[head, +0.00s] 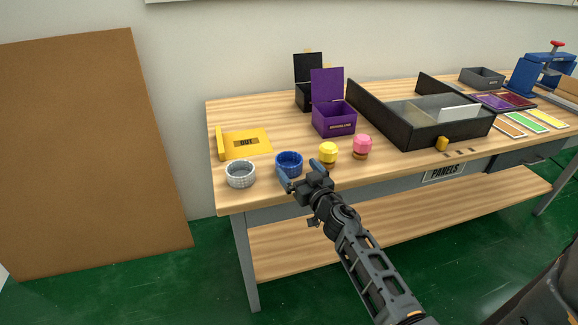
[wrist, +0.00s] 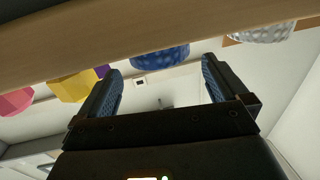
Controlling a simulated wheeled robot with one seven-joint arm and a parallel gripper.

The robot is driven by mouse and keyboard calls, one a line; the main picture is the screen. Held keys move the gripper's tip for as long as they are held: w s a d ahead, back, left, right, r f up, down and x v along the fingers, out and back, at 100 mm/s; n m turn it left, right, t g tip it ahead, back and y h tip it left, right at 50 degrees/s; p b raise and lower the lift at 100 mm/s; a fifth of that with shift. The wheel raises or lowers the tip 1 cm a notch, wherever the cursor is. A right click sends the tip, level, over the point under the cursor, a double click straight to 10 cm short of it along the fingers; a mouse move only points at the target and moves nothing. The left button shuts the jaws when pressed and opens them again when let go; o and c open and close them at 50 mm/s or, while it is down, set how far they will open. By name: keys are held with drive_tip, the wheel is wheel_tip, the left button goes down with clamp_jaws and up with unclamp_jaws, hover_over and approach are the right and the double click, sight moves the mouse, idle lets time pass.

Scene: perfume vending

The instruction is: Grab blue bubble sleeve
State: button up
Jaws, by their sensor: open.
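The blue bubble sleeve (head: 289,163) is a short round cup-like ring with a dotted surface. It stands on the wooden table near its front left edge. My gripper (head: 301,178) is open and empty, at the table's front edge, just in front of and slightly right of the sleeve. In the wrist view the blue sleeve (wrist: 160,56) shows at the top, beyond and between my open fingers (wrist: 162,82), apart from them. Its lower part is hidden by the table edge there.
A white bubble sleeve (head: 240,174) stands left of the blue one. Yellow (head: 328,151) and pink (head: 362,145) capped bottles stand to the right. A yellow OUT tray (head: 262,134), purple box (head: 334,119) and black tray (head: 398,131) lie behind. The wooden table (head: 290,201) edge is close to my gripper.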

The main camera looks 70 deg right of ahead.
sight(295, 167)
drive_tip(key=x, duration=0.5)
drive_tip(key=shift+d+f+b, duration=0.1)
drive_tip(key=shift+f+b, duration=0.05)
drive_tip(key=shift+b, duration=0.15)
drive_tip(key=c, duration=0.8)
